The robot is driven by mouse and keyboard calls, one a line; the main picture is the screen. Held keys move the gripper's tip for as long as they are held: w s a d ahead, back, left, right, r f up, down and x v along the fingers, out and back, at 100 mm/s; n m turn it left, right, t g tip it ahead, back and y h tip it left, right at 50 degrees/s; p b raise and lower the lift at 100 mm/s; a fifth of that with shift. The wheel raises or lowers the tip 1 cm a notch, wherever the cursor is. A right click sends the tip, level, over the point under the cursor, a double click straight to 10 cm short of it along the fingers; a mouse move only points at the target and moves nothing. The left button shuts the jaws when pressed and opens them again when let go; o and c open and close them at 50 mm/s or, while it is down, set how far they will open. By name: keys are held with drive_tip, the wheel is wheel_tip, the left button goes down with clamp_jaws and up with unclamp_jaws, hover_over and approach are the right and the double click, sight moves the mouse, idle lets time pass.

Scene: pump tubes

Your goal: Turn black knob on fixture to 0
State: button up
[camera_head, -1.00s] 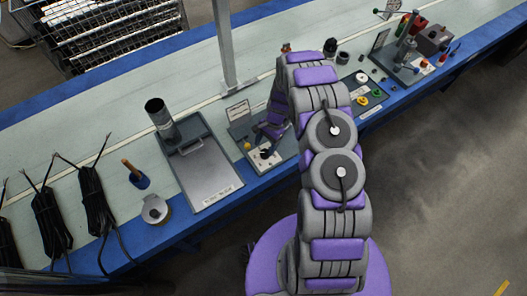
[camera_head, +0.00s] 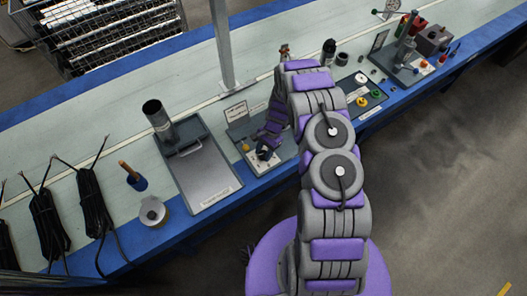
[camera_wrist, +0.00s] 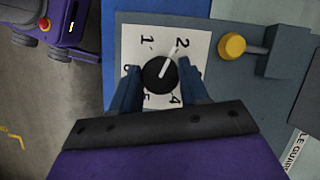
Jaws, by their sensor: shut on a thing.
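The black knob (camera_wrist: 158,77) sits on a white dial plate (camera_wrist: 135,35) in the wrist view. Its white pointer line aims up and right, close to the 2. The digits 1, 2, 4 and 5 show; the mark at the left is partly covered by a finger. My gripper (camera_wrist: 161,79) has its two blue-grey fingers on either side of the knob, shut on it. In the head view my gripper (camera_head: 264,152) is down at the grey fixture (camera_head: 238,128) and hides the knob.
A yellow button (camera_wrist: 232,45) and a grey block with a lever (camera_wrist: 285,50) are right of the dial. In the head view, a metal tray (camera_head: 205,175) lies left of the fixture, and a board with colored knobs (camera_head: 345,92) stands right. The bench has a blue edge.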

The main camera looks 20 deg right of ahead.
drive_tip(key=shift+w+d, duration=0.1)
drive_tip(key=shift+d, duration=0.15)
drive_tip(key=shift+c, duration=1.9)
drive_tip(key=shift+a, duration=0.15)
